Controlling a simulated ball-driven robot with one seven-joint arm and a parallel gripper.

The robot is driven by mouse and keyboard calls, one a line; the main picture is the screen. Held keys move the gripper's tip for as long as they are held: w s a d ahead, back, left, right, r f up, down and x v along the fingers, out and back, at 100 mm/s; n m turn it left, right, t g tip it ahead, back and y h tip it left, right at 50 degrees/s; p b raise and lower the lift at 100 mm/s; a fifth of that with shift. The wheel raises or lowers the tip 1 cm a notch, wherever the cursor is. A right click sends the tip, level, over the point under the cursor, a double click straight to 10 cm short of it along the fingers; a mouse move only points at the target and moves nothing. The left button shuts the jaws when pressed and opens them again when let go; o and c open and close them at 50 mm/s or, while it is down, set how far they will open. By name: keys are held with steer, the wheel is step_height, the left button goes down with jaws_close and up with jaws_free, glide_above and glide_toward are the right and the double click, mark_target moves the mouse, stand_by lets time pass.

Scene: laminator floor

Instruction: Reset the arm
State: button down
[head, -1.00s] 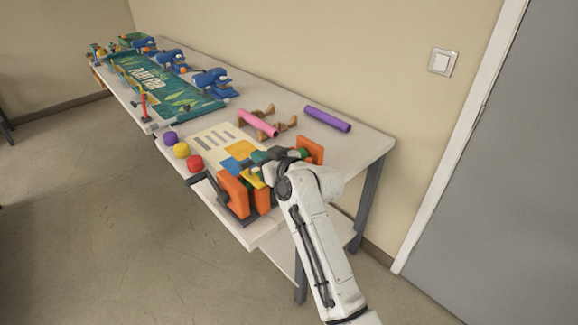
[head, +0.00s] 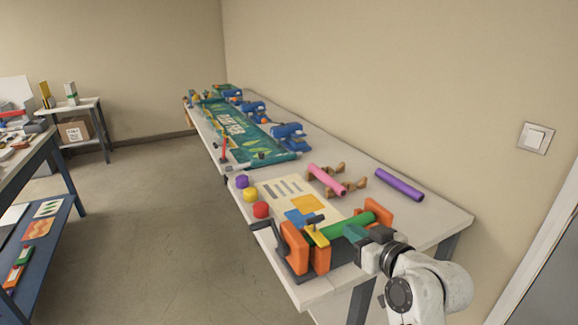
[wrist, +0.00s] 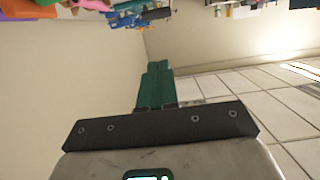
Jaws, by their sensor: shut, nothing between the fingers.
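My gripper (head: 357,233) is at the near end of the long table, beside the green roll of the orange-framed laminator (head: 296,247). Its teal fingers are together with nothing between them. In the wrist view the shut fingers (wrist: 155,88) point toward bare wall, and the table's things show upside down along the top edge. I cannot tell from the head view whether the fingers touch the green roll (head: 362,223). My arm comes in from the lower right.
The long table (head: 440,217) holds a pink roll (head: 327,180) on a stand, a purple roll (head: 399,184), a red pot (head: 261,209) and a teal banner (head: 240,130) with blue clamps. A blue bench (head: 62,180) stands at left. The floor (head: 160,230) between is clear.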

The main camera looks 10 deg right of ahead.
steer(key=s+d+f+m+g+h, duration=0.15)
steer(key=s+f+g, duration=0.35)
steer(key=s+f, duration=0.75)
steer(key=s+d+f+m+g+h, duration=0.15)
steer(key=s+f+g, duration=0.35)
steer(key=s+f, duration=0.75)
steer(key=s+d+m+g+h, duration=0.1)
steer(key=s+d+g+h, duration=0.1)
steer(key=s, duration=1.4)
steer(key=shift+d+f+g, duration=0.15)
steer(key=shift+d+g, duration=0.15)
steer(key=shift+g, duration=0.5)
